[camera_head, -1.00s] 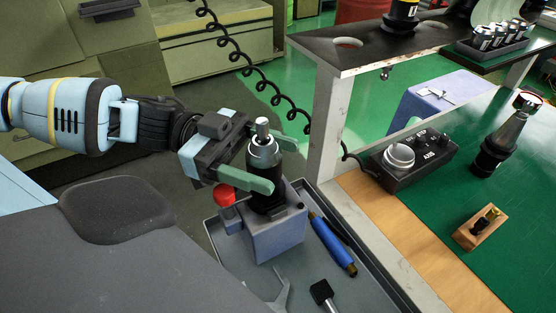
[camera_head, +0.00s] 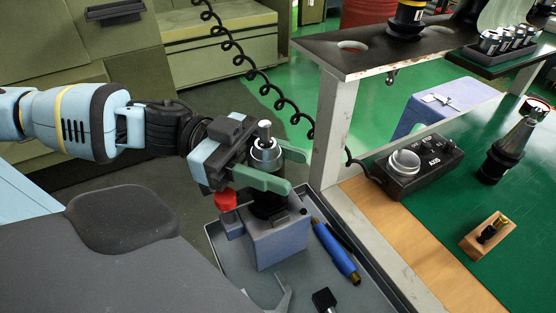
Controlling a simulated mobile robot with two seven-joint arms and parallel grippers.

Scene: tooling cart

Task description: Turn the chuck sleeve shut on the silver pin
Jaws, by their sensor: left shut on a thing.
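The silver pin (camera_head: 265,131) stands upright in the top of the chuck. The chuck sleeve (camera_head: 264,153) has a bright silver upper ring above a dark lower body, which stands on a blue-grey block (camera_head: 280,243). My left gripper (camera_head: 294,171), with green fingers, reaches in from the left and is shut on the chuck sleeve, one finger in front and one behind. The front finger hides part of the sleeve. My right gripper is out of view.
The block stands in a grey tray (camera_head: 290,285) with a blue-handled tool (camera_head: 337,252) and a red knob (camera_head: 226,199) beside it. A white cart post (camera_head: 338,125) rises close to the right. A control box (camera_head: 420,165) lies on the bench.

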